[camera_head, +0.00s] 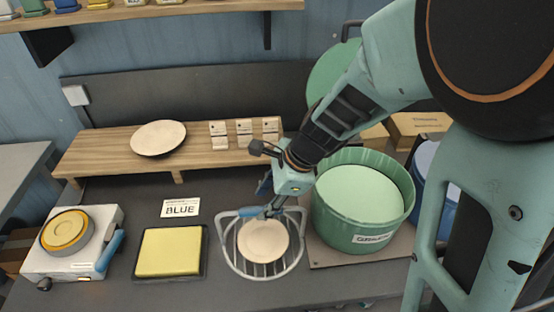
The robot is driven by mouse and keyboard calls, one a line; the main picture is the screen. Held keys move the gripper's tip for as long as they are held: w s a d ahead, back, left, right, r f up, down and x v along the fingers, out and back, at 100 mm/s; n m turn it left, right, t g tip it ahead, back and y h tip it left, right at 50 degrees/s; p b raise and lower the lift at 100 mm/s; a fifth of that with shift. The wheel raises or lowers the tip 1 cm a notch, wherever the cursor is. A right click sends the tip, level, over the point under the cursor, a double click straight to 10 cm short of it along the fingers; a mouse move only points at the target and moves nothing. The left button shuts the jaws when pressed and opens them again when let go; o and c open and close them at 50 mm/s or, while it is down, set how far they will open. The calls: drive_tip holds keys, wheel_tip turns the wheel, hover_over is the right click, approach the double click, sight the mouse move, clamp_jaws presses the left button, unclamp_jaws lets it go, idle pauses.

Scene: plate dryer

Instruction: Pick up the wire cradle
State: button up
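The wire cradle (229,262) is a light grey wire frame on the dark worktop, at the lower middle of the head view. A round cream plate (263,241) rests in it. The fingers overlap the rim and the plate's upper edge in this view. I cannot tell whether they are closed on the wire or apart from it. Part of the rim is hidden behind the fingers.
A green tub (361,240) stands close on the right. A white device (103,258) with a yellow disc is farther left. A wooden shelf (100,152) behind holds a plate and small blocks.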

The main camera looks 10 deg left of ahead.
sight(260, 209)
drive_tip(key=shift+w+d+b+x, duration=0.15)
drive_tip(key=shift+b+x, duration=0.1)
drive_tip(key=shift+x, duration=1.3)
drive_tip(key=shift+w+d+b+x, duration=0.1)
drive_tip(key=shift+d+b+x, duration=0.1)
drive_tip(key=shift+x, duration=1.4)
drive_tip(key=shift+f, duration=0.35)
drive_tip(key=shift+c, duration=0.2)
clamp_jaws()
